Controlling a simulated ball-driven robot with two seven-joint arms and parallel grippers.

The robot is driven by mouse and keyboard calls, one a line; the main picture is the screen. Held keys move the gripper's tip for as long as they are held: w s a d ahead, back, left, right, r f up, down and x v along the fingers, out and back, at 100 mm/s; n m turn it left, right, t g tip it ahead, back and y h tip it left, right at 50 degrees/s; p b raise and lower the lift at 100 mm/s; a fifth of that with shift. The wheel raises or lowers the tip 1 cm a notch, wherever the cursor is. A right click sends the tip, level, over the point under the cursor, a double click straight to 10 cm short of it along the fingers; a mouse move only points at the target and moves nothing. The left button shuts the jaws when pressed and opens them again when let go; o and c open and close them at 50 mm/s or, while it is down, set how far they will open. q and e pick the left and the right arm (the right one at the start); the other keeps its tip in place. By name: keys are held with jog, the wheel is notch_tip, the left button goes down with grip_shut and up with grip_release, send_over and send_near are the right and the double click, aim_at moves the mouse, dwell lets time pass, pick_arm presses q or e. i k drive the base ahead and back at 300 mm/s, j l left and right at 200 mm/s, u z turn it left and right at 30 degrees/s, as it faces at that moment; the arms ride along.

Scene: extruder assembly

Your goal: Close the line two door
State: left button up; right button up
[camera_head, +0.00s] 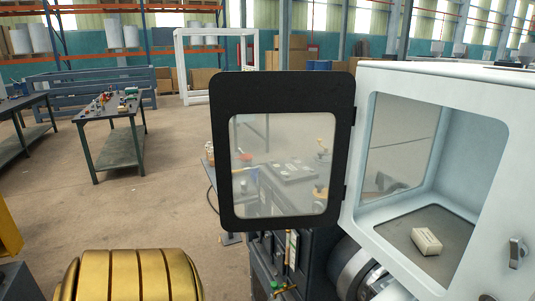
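The door (223,160) has a black frame and a clear window. It stands swung open to the left, hinged on the left front edge of a white cabinet (490,115). The cabinet's front opening is uncovered, and a small pale block (426,241) lies on its dark floor. A latch (516,252) sits on the cabinet front, right of the opening. Neither of my grippers shows in the head view.
A gold ribbed cylinder (140,275) fills the bottom left. Dark machinery (275,250) with small green-capped fittings stands below the door. A workbench (120,135) with small items stands at the back left. Open concrete floor (165,205) lies left of the door.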

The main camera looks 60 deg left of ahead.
aim_at(232, 93)
jog(key=j, duration=3)
